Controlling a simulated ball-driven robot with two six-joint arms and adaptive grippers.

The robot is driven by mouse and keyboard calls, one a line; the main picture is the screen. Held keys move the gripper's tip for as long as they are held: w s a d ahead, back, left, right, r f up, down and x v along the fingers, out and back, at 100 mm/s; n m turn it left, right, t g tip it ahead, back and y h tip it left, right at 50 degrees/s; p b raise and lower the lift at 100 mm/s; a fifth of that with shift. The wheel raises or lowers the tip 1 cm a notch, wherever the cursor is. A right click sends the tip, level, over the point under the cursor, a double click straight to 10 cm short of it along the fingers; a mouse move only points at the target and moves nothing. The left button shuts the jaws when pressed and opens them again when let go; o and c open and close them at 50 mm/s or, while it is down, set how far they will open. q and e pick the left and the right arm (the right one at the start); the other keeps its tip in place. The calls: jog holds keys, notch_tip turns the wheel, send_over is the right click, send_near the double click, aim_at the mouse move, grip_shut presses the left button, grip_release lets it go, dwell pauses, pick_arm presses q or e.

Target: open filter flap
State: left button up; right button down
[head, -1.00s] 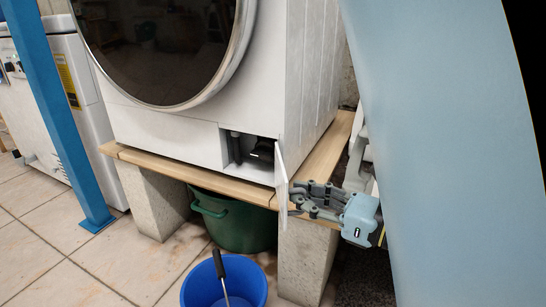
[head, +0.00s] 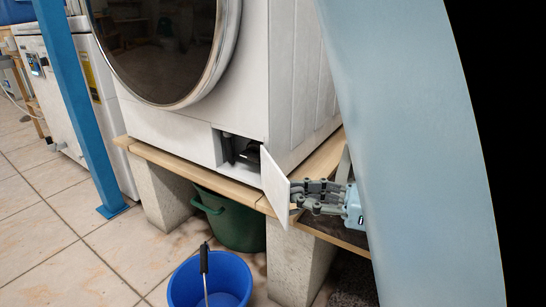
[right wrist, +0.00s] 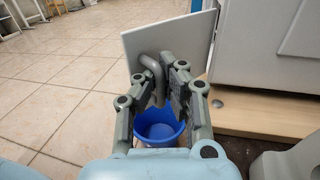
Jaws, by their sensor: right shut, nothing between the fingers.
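The washing machine (head: 180,118) has a small filter compartment (head: 240,150) at the lower right of its front, and its dark inside shows. The white filter flap (head: 275,184) stands swung out from the compartment's right edge; it also shows in the right wrist view (right wrist: 172,42). My right gripper (head: 297,196) is at the flap's outer edge, to its right. Its fingers are shut with nothing between them. In the right wrist view the fingertips (right wrist: 162,62) are close in front of the flap; I cannot tell if they touch it. My left gripper is not in view.
The machine stands on wooden boards (head: 190,176) over concrete blocks (head: 293,265). Below are a green tub (head: 232,222) and a blue bucket (head: 225,272) with a handled tool (head: 204,260). A blue post (head: 80,120) stands at the left. The tiled floor there is clear.

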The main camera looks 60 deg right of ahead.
jog(key=shift+w+r+t, duration=0.25)
jog(key=shift+r+t, duration=0.05)
jog(key=shift+r, duration=0.05)
jog(key=c, duration=1.4)
grip_release()
jog(key=shift+a, duration=0.1)
jog(key=shift+s, duration=0.1)
